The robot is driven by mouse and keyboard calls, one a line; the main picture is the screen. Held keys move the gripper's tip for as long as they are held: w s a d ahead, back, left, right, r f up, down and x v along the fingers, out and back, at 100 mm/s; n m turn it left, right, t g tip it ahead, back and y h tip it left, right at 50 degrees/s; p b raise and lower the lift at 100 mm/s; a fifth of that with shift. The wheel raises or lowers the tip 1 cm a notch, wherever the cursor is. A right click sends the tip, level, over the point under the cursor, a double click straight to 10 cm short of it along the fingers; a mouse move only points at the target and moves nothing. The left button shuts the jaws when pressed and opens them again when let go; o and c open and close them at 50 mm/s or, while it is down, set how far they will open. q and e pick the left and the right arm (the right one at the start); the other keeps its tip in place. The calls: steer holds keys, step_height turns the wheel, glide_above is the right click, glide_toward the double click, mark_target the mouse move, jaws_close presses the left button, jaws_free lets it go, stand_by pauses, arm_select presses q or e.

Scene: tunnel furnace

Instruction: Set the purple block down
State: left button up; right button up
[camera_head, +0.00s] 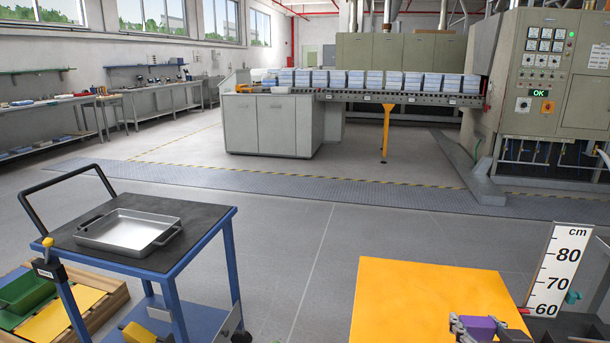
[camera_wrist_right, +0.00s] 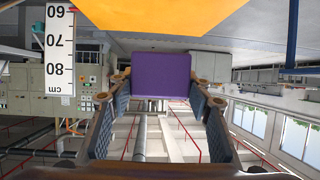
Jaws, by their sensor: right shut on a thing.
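The purple block (camera_head: 478,328) is at the bottom edge of the head view, at the lower right of an orange surface (camera_head: 410,298). My right gripper (camera_head: 481,326) is shut on it, with a finger on either side. In the right wrist view, which is upside down, the purple block (camera_wrist_right: 160,75) sits between the fingertips of my right gripper (camera_wrist_right: 160,88). The orange surface (camera_wrist_right: 165,14) lies beyond it at the picture's top. I cannot tell whether the block touches the surface. My left gripper is not in view.
A ruler board marked in cm (camera_head: 556,272) stands right of the orange surface. A blue trolley (camera_head: 196,248) with a metal tray (camera_head: 128,234) is at the left. The visible orange surface is clear, and open floor lies beyond it.

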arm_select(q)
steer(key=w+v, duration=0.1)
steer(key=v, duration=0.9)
arm_select(e)
steer(key=shift+s+a+f, duration=0.1)
arm_select(q)
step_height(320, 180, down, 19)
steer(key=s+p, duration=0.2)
steer(key=p, duration=0.6)
arm_select(e)
steer(key=s+a+n+g+y, duration=0.1)
steer(key=s+a+n+y, duration=0.6)
steer(key=a+n+y, duration=0.15)
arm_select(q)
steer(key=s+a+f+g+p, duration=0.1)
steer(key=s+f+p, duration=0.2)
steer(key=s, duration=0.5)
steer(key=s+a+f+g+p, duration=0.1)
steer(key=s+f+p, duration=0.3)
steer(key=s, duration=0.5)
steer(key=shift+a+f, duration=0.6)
arm_select(e)
steer(key=s+a+r+n+g+y, duration=0.2)
steer(key=r, duration=0.5)
steer(key=s+a+r+n+g+y, duration=0.2)
steer(key=r+y, duration=0.1)
steer(key=r, duration=0.4)
steer(key=shift+s+a, duration=0.35)
steer(key=shift+a, duration=0.05)
